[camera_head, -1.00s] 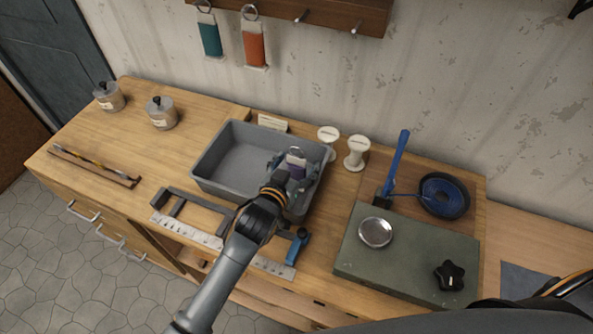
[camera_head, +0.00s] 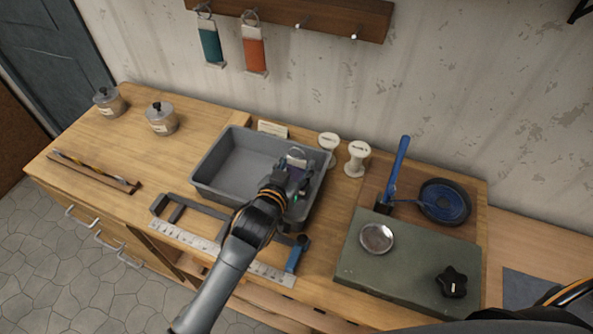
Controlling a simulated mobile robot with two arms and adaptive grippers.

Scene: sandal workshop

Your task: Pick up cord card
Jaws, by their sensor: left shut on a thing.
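A cord card (camera_head: 297,157) with a pale top, a dark purple part and a ring shows at the right end of the grey bin (camera_head: 213,197). My left gripper (camera_head: 294,179) is shut on the card, over the right part of the bin. The gripper hides the card's lower part, and I cannot tell whether the card still touches the bin floor. My right gripper is not in view; only a dark part of my body shows at the bottom right.
A teal card (camera_head: 210,42) and an orange card (camera_head: 254,50) hang on the wall rack (camera_head: 330,14). Lidded jars (camera_head: 161,118) stand left. A ruler (camera_head: 187,236) lies in front.

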